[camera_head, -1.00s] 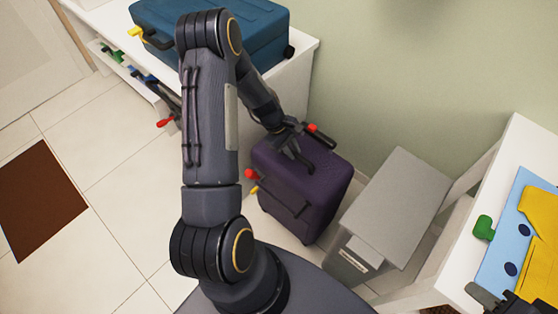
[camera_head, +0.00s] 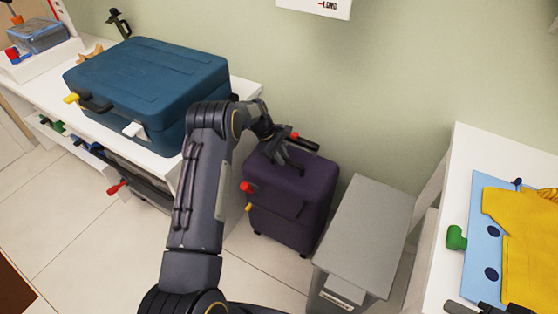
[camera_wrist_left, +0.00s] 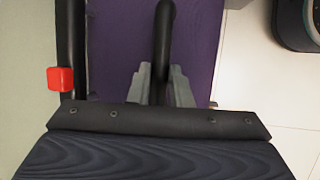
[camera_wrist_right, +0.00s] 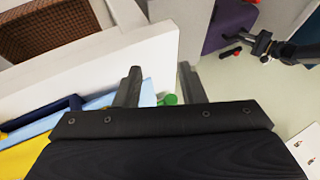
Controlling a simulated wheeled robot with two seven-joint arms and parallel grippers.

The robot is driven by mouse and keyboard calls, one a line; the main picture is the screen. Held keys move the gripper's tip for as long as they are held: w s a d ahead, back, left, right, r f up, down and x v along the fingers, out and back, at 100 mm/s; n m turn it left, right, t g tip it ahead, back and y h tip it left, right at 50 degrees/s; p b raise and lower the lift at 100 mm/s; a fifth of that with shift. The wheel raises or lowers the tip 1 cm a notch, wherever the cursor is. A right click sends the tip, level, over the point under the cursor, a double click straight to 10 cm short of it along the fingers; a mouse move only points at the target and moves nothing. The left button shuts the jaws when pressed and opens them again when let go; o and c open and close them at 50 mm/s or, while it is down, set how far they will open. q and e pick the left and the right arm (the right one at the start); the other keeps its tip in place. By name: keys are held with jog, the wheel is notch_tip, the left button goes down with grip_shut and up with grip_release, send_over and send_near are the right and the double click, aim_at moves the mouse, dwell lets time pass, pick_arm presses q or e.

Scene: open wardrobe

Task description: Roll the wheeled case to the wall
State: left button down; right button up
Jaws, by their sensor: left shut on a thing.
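The purple wheeled case (camera_head: 290,207) stands upright on the tiled floor, between the white bench and a grey bin, with the pale green wall (camera_head: 375,95) close behind it. Whether it touches the wall cannot be told. My left gripper (camera_head: 284,158) is at the top of the case. In the left wrist view its fingers (camera_wrist_left: 162,80) are shut on the case's black handle (camera_wrist_left: 164,40). My right gripper (camera_wrist_right: 160,85) is open and empty above the right-hand table. A corner of the case (camera_wrist_right: 228,22) shows in the right wrist view.
A blue suitcase (camera_head: 150,85) lies on the white bench (camera_head: 245,90) at left. The grey bin (camera_head: 365,230) stands close to the right of the case. A white table (camera_head: 450,190) at right holds a yellow garment (camera_head: 530,245) on a blue board. Tiled floor is open at lower left.

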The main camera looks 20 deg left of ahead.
pick_arm(q)
jog(key=shift+w+r, duration=0.1)
jog(key=shift+w, duration=0.1)
jog(key=c, duration=1.7)
grip_release()
jog(key=o, duration=0.4)
jog(key=shift+w, duration=0.1)
pick_arm(e)
jog(key=shift+w, duration=0.1)
pick_arm(q)
jog(key=v, duration=0.7)
jog(key=shift+a+r+p, duration=0.1)
jog(key=shift+r+p, duration=0.2)
jog(key=shift+r, duration=0.05)
pick_arm(e)
jog(key=shift+r, duration=0.25)
